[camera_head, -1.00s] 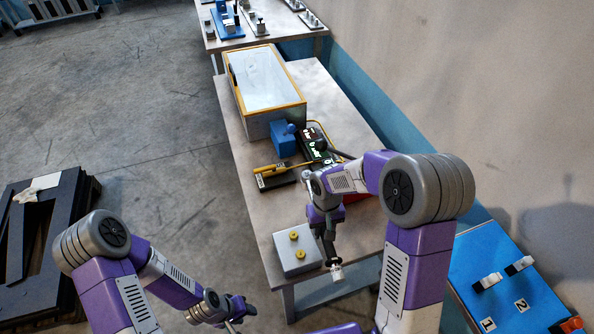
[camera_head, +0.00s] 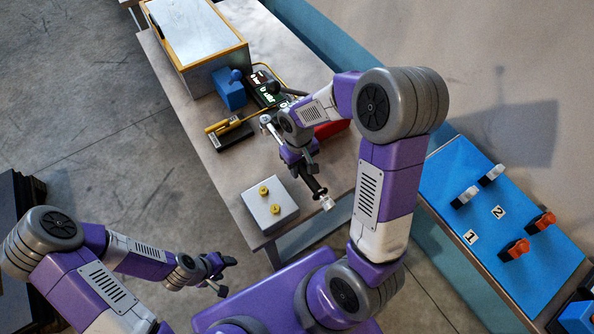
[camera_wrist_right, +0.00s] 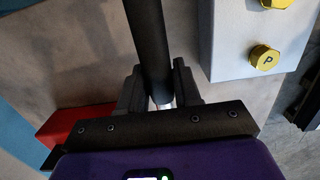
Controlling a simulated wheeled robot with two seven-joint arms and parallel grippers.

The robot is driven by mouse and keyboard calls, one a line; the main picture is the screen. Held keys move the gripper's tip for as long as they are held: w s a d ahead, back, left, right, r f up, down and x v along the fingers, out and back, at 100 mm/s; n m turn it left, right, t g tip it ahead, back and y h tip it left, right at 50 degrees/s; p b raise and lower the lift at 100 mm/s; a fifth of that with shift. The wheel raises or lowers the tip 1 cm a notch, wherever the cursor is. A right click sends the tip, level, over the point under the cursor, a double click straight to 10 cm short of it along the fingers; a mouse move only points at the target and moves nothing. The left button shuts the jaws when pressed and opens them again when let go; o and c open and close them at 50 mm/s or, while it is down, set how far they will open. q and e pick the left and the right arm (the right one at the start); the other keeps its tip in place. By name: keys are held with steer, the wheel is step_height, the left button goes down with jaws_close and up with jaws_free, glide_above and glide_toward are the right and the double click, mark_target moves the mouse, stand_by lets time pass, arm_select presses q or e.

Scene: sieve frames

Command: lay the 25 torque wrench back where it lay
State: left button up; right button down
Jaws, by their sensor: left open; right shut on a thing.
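My right gripper (camera_head: 308,172) is shut on a dark tool with a black handle (camera_wrist_right: 147,35), taken to be the torque wrench. In the head view its handle (camera_head: 315,186) slants down to the right and ends in a pale tip, above the table's front end. No 25 marking on it can be read. In the right wrist view the handle runs up from between the fingers (camera_wrist_right: 157,85). My left gripper (camera_head: 225,276) is open and empty, off the table at the lower left.
A grey block with two yellow knobs (camera_head: 283,221) stands on the table (camera_head: 238,183), close to the held tool. A yellow-handled tool (camera_head: 222,125), blue block (camera_head: 230,88) and red object (camera_head: 330,129) are farther back. A blue panel (camera_head: 512,239) with white and orange clips is at the right.

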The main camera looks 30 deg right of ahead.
steer(key=shift+w+f+b, duration=0.1)
steer(key=shift+f+b, duration=0.35)
steer(key=shift+f, duration=1.65)
steer(key=c, duration=1.2)
jaws_free()
steer(key=shift+f, duration=0.15)
steer(key=shift+c, duration=0.2)
steer(key=o, duration=0.5)
steer(key=shift+c, duration=0.2)
steer(key=r+p, duration=0.1)
steer(key=r, duration=0.3)
steer(key=r+p, duration=0.1)
steer(key=r, duration=0.3)
steer(key=r+p, duration=0.1)
steer(key=r, duration=0.3)
steer(key=shift+w+r, duration=0.2)
steer(key=shift+w, duration=0.15)
